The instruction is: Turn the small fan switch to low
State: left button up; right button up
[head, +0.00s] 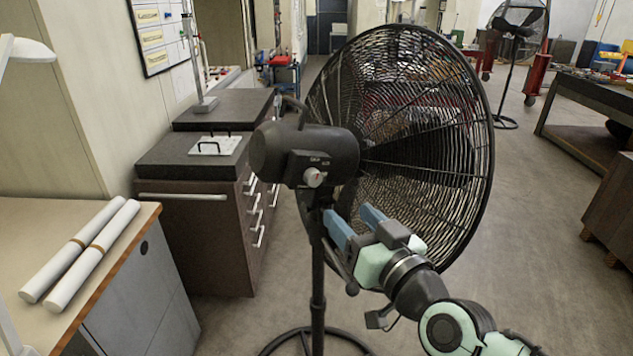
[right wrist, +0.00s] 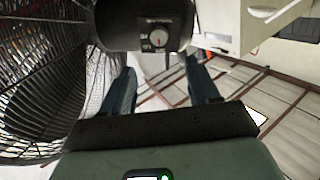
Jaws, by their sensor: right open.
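A black pedestal fan (head: 400,130) stands close in front of me, its motor housing (head: 268,150) facing me. Its switch is a small pale round knob (head: 313,177) on a dark box under the housing. In the right wrist view the knob (right wrist: 159,36) shows with a reddish mark; its exact setting is too small to read. My right gripper (head: 354,218) is open and empty, below and to the right of the knob and apart from it. In the right wrist view its two blue fingers (right wrist: 162,72) stand either side, with the knob beyond them. My left gripper is not in view.
The wire fan cage is close to my right gripper. A bench (head: 150,225) with two white rolls (head: 92,238) is at the left. Dark drawer cabinets (head: 195,230) stand behind the fan. Another fan (head: 515,30) stands far back. Floor at the right (head: 530,230) is clear.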

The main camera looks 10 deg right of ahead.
aim_at(316, 180)
jog(key=p+x, duration=0.1)
jog(key=x, duration=1.1)
jog(key=shift+p, duration=0.3)
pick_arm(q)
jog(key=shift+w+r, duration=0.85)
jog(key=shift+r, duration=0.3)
pick_arm(e)
jog(key=c, duration=1)
jog(key=shift+c, duration=0.2)
jog(key=shift+m, duration=0.4)
jog(key=m, duration=0.3)
jog(key=shift+d+b, duration=0.1)
jog(key=shift+b, duration=0.2)
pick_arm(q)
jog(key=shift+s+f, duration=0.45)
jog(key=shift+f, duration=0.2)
pick_arm(e)
jog(key=shift+m+g, duration=0.3)
jog(key=shift+m, duration=2.1)
